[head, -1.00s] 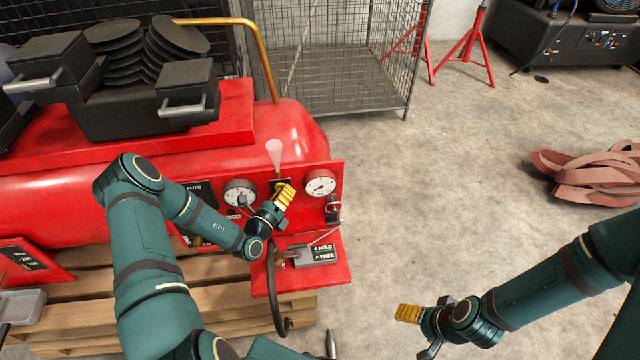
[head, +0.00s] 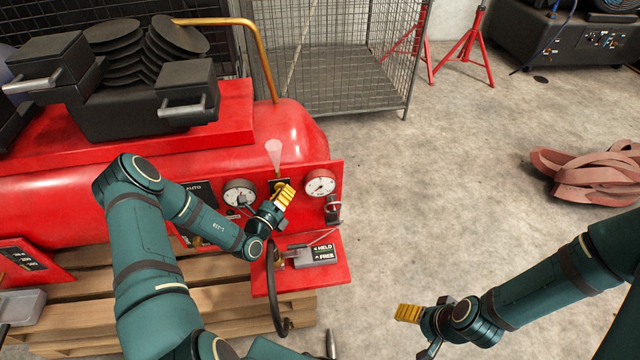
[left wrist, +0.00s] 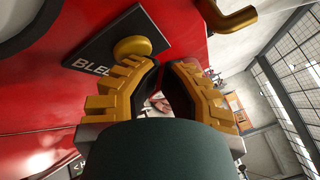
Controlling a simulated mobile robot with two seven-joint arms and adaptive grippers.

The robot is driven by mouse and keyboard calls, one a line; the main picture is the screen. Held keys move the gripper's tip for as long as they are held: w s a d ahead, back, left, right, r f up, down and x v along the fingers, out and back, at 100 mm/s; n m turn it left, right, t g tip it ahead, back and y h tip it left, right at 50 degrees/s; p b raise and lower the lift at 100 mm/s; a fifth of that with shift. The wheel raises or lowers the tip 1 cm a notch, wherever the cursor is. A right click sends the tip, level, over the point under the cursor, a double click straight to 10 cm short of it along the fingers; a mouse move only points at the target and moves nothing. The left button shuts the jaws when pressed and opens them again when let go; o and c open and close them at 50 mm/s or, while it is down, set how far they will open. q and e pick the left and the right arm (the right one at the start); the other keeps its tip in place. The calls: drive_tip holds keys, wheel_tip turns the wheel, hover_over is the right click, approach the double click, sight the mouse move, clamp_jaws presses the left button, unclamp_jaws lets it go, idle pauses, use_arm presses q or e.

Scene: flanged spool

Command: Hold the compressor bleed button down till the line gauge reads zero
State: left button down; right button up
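The bleed button (left wrist: 132,48) is a round gold knob on a black plate (left wrist: 105,42) lettered "BLEED" in the left wrist view. My left gripper (left wrist: 159,66) is shut and empty, with its gold fingers beside the button. I cannot tell whether they touch it. In the head view my left gripper (head: 284,195) is in front of the red panel (head: 337,172), between the left gauge (head: 240,193) and the right gauge (head: 321,184). Both dials are too small to read, and I cannot tell which is the line gauge. My right gripper (head: 408,313) hangs over bare floor.
A pale cone (head: 274,152) stands above the panel. A HELD/FREE plate (head: 322,252) sits on a red shelf below, next to a dark hose (head: 272,290). A wire cage (head: 345,60) stands behind, pink straps (head: 590,178) lie right. The middle floor is clear.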

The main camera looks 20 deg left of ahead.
use_arm(q)
drive_tip(key=shift+s, duration=0.1)
drive_tip(key=shift+s+d+p, duration=0.45)
drive_tip(key=shift+s+p, duration=0.05)
drive_tip(key=shift+s, duration=0.15)
drive_tip(key=shift+s+d+p, duration=0.35)
drive_tip(key=shift+s+d, duration=0.1)
drive_tip(key=shift+s, duration=0.25)
drive_tip(key=shift+s+d+p, duration=0.35)
drive_tip(key=shift+s+d, duration=0.05)
drive_tip(key=shift+s, duration=0.35)
drive_tip(key=shift+s+d+p, duration=0.35)
drive_tip(key=shift+s+d, duration=0.1)
drive_tip(key=shift+s, duration=0.25)
